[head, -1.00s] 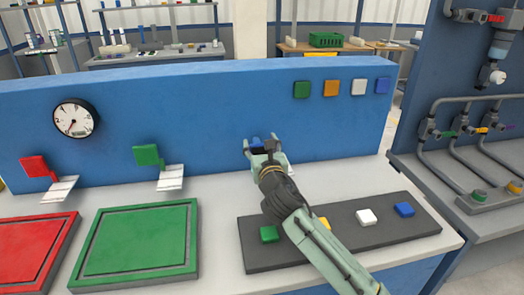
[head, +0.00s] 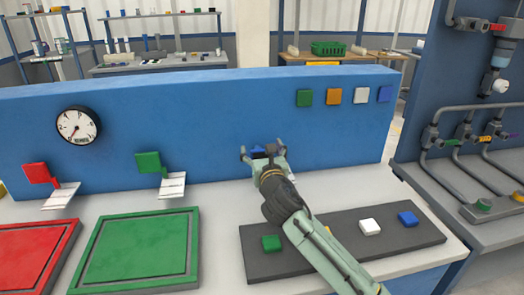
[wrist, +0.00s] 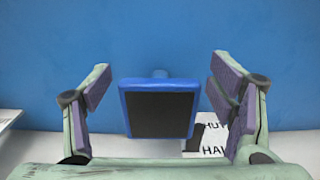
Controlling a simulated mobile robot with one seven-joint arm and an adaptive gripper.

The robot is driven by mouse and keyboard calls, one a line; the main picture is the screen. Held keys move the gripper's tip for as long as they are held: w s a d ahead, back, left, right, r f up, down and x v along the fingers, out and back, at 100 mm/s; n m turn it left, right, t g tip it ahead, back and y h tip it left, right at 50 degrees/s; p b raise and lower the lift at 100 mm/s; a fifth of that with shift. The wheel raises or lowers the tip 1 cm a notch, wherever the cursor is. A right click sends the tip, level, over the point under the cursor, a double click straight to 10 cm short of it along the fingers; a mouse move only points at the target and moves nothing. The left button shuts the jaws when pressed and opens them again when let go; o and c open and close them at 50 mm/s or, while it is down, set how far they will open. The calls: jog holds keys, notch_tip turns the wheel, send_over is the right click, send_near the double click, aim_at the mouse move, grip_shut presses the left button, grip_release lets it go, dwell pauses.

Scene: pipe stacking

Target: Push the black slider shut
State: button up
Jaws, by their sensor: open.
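A squarish block with a blue rim and a black face (wrist: 160,108) stands out from the blue wall on a short stem in the wrist view. In the head view only a small blue and dark part of it (head: 259,150) shows between my fingers. My gripper (wrist: 161,92) is open, one finger on each side of the block, with gaps on both sides. It also shows in the head view (head: 263,152), close to the wall. I cannot tell for sure that this block is the black slider. A small dark piece (wrist: 194,138) shows behind it against a white label.
A red flag lever (head: 38,173) and a green one (head: 149,162) are on the wall, above red (head: 30,262) and green (head: 137,247) pads. A dark board (head: 428,236) with coloured blocks lies under my arm. A gauge (head: 77,125) hangs left.

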jog(key=shift+s, duration=0.15)
jog(key=s+d, duration=0.2)
jog(key=s, duration=0.9)
jog(key=shift+s+d, duration=0.2)
jog(key=shift+s, duration=0.1)
